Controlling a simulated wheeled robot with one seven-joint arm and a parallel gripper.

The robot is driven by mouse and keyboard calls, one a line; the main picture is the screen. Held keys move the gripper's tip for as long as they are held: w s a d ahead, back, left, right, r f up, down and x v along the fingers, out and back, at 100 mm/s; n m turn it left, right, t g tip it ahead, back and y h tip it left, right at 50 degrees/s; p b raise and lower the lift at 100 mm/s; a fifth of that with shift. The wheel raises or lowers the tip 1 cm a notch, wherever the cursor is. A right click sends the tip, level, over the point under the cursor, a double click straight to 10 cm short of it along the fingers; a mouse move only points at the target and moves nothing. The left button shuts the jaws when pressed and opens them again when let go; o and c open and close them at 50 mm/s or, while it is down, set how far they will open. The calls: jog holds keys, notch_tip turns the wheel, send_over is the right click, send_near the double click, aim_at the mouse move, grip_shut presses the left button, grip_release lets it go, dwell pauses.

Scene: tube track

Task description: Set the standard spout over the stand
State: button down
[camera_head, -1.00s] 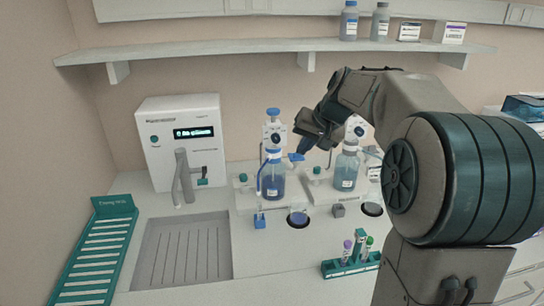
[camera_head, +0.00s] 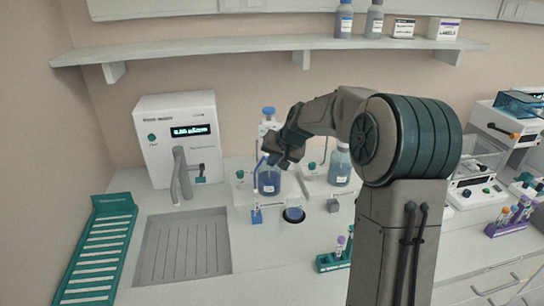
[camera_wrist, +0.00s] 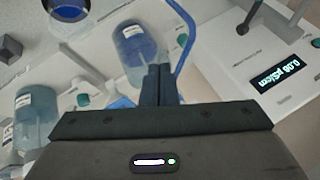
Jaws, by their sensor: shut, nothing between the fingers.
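A bottle of blue liquid (camera_head: 268,182) stands on the white bench under a blue-capped pump head. A thin blue spout tube (camera_head: 256,182) runs down its left side; in the wrist view the blue tube (camera_wrist: 187,45) curves beside the bottle (camera_wrist: 137,52). The frames do not label which spout is the standard one. In front are a blue block (camera_head: 257,216) and a blue-topped round stand (camera_head: 293,214) in a dark ring. My gripper (camera_head: 271,157) is shut and empty at the bottle's top, hiding part of the pump. Its fingers (camera_wrist: 158,72) appear close to the bottle; contact is unclear.
A second, paler bottle (camera_head: 340,167) and a grey block (camera_head: 332,205) stand to the right. A teal tube rack (camera_head: 333,261) is at the front, partly behind my arm. A display machine (camera_head: 178,138), a sink (camera_head: 183,250) and a shelf (camera_head: 270,45) surround the area.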

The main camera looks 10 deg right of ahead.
jog(key=shift+w+a+f, duration=0.1)
dwell(0.3)
jog(key=shift+w+a+b, duration=0.1)
jog(key=shift+a+b, duration=0.7)
jog(key=shift+b, duration=0.1)
